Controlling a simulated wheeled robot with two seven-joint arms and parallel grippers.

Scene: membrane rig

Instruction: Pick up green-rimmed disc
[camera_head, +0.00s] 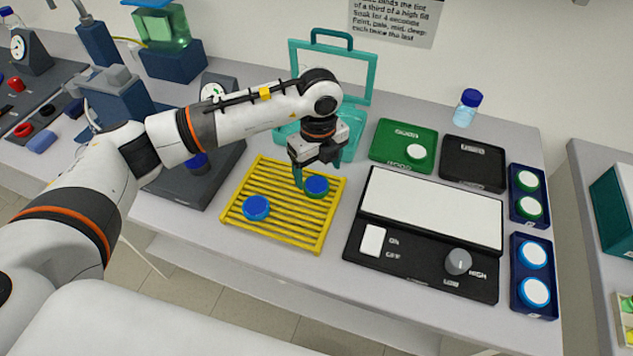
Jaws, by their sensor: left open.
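My left gripper (317,172) is open and points down over the yellow slatted rack (262,173). A disc with a blue top and a green rim (316,187) lies on the rack right under it. One finger reaches down at the disc's left edge; the other finger is mostly hidden, so I cannot tell whether it touches. A second disc, all blue (256,208), lies on the rack to the left. White-topped green-rimmed discs (528,208) sit in a dark blue tray at the right. My right gripper is not in view.
A black light box (432,205) with a knob stands right of the rack. Behind are a green tray (381,139) with a pale disc, a black tray (473,163) and a teal frame (292,62). White-topped blue-rimmed discs (535,291) sit at front right.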

